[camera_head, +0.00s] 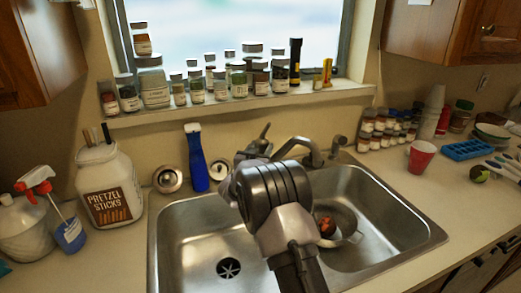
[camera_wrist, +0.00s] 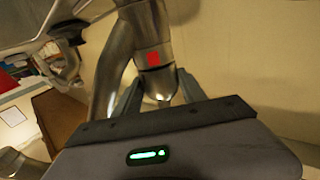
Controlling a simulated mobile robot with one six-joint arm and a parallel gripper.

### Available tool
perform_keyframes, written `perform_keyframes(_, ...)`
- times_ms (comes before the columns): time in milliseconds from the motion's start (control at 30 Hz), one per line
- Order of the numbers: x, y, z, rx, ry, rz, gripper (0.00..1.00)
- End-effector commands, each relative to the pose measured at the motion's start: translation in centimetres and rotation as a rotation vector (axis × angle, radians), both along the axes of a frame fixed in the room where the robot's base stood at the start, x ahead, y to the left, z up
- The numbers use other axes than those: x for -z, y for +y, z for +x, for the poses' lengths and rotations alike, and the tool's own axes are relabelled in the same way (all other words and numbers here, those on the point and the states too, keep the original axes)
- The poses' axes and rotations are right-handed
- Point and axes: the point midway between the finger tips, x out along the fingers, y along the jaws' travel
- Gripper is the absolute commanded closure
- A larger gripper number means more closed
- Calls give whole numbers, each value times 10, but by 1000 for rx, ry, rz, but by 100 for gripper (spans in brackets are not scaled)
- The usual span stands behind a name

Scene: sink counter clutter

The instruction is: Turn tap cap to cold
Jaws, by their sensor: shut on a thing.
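The tap cap (camera_wrist: 156,82) is a rounded metal piece with a red mark on its front, seen in the wrist view. The curved metal spout (camera_wrist: 112,62) stands beside it on the left. My gripper (camera_wrist: 159,76) has one finger on each side of the cap and is shut on it. In the head view the tap's spout (camera_head: 299,147) and its lever (camera_head: 264,134) rise behind the sink. My wrist covers the tap's base, the cap and the fingers there.
The double metal sink (camera_head: 185,232) lies under my arm, with a strainer (camera_head: 349,226) in its right basin. A blue bottle (camera_head: 195,160) and a pretzel jar (camera_head: 107,190) stand at left. Several spice jars line the windowsill (camera_head: 225,112). A red cup (camera_head: 420,157) is at right.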

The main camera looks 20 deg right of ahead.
Motion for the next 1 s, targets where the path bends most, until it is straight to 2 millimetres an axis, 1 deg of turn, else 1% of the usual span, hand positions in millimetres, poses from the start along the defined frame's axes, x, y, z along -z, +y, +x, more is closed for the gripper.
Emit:
perform_keyframes(67,-1,0,0,1,-2,-1,92)
perform_keyframes(100,-1,0,0,1,-2,-1,50)
perform_keyframes(133,-1,0,0,1,-1,-2,44)
perform_keyframes(167,-1,0,0,1,-1,-2,43)
perform_keyframes(367,-1,0,0,4,0,-1,43)
perform_keyframes(467,-3,1,2,39,-4,0,43)
perform_keyframes(567,-5,3,4,129,-4,-1,43)
perform_keyframes(700,-1,4,6,284,-10,-5,43)
perform_keyframes(867,4,6,6,409,1,1,43)
perform_keyframes(900,0,15,1,406,6,-1,43)
perform_keyframes(1000,-3,34,-11,403,5,-3,43)
